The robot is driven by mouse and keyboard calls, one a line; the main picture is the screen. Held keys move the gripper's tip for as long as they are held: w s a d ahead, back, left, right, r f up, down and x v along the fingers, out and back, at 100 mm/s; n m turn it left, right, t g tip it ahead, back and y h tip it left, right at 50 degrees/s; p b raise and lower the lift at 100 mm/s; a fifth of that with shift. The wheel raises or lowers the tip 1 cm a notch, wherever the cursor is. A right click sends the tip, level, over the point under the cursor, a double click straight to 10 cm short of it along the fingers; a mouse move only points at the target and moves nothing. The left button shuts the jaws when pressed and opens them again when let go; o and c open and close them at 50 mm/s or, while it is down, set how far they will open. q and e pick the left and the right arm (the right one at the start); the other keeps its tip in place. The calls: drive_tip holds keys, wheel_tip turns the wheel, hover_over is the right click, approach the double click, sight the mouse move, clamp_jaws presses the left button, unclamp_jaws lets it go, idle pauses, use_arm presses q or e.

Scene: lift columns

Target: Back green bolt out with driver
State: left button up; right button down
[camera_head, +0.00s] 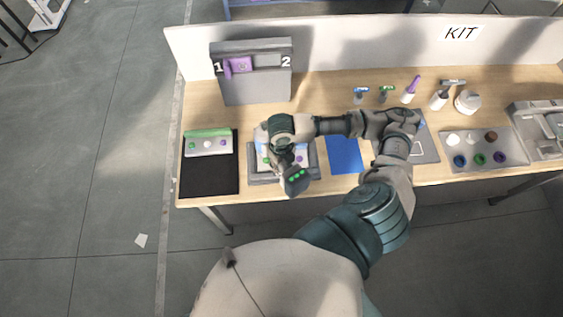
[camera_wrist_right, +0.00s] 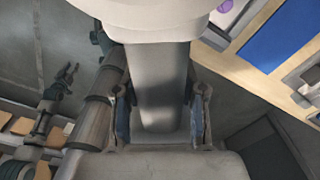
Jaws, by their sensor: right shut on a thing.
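My right gripper (camera_wrist_right: 160,118) is shut on a broad grey tool body (camera_wrist_right: 163,75), likely the driver, with one finger against each side. In the head view my right arm reaches left over a grey fixture (camera_head: 262,178) at the front of the bench. The forearm and wrist cover most of the fixture, and the driver's tip is hidden. Bits of white, green and purple show around the wrist on the fixture. I cannot pick out the green bolt or tell whether the driver touches it. My left gripper is out of view.
A black mat (camera_head: 208,178) with a green-edged block (camera_head: 208,146) lies at left. A grey panel (camera_head: 250,90) marked 1 and 2 stands behind. A blue mat (camera_head: 344,155) lies right of the fixture. Upright tools (camera_head: 386,92) and a tray (camera_head: 482,165) of coloured parts are farther right.

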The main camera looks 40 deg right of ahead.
drive_tip(key=shift+r, duration=0.15)
drive_tip(key=shift+r, duration=1.9)
